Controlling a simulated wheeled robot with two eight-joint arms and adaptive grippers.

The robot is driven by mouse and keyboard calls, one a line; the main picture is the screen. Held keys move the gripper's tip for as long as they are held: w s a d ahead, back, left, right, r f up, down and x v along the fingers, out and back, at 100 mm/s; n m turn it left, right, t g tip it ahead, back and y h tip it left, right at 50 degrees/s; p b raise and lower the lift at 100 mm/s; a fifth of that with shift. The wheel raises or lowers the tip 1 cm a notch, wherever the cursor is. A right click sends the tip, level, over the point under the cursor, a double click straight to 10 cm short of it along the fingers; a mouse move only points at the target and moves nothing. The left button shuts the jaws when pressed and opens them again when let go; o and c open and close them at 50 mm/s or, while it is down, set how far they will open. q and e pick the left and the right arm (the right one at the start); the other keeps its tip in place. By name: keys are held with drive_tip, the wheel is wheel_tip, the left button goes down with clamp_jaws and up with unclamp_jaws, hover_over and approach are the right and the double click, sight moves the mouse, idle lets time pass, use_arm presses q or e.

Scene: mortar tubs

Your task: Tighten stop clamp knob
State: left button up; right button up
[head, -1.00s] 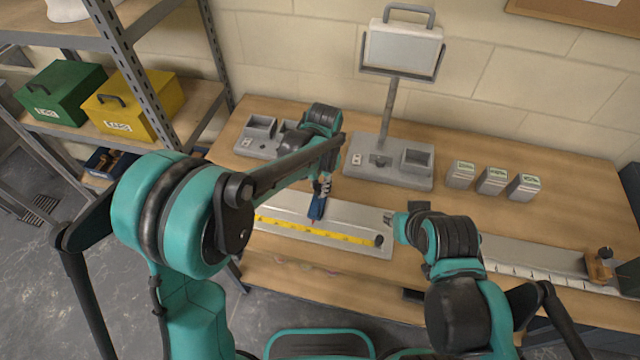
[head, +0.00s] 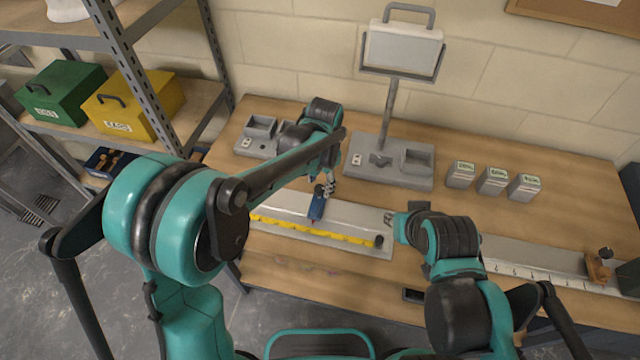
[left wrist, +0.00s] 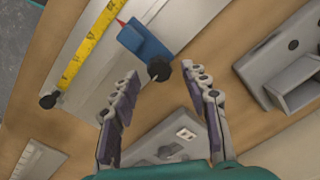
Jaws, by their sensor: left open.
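The blue stop clamp (head: 317,207) sits on a grey rail (head: 350,216) with a yellow measuring tape (head: 310,231) along it. In the left wrist view the clamp (left wrist: 146,42) shows a red pointer and a black knob (left wrist: 158,69) on its near side. My left gripper (left wrist: 161,76) is open, its two fingers apart, with the knob just beyond and between the fingertips. I cannot tell whether they touch it. In the head view my left gripper (head: 328,188) is beside the clamp. My right gripper (head: 389,219) is near the rail's right end; its finger state is too small to tell.
A grey stand (head: 390,165) with a display is behind the rail. Several grey tins (head: 492,181) stand to the right. A second scaled rail (head: 540,272) with a wooden block (head: 599,265) is at far right. A shelf with green and yellow boxes (head: 133,106) is at left.

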sight(319, 190)
use_arm(q)
wheel_tip(319, 190, up, 11)
drive_tip(key=shift+s+d+f, duration=0.15)
drive_tip(key=shift+s, duration=0.05)
idle(0.5)
drive_tip(key=s+a+f+n+t+b, duration=0.2)
drive_tip(key=s+a+n, duration=0.3)
drive_tip(key=s+a, duration=0.3)
drive_tip(key=s+a+f+n+t+b, duration=0.2)
drive_tip(key=s+a+f+n+t, duration=0.1)
drive_tip(key=s+a, duration=0.5)
drive_tip(key=a+n+t, duration=0.1)
drive_tip(key=a, duration=0.2)
drive_tip(key=shift+s+f+n+t, duration=0.15)
drive_tip(key=shift+f+n+t, duration=0.15)
drive_tip(key=shift+n+t, duration=0.1)
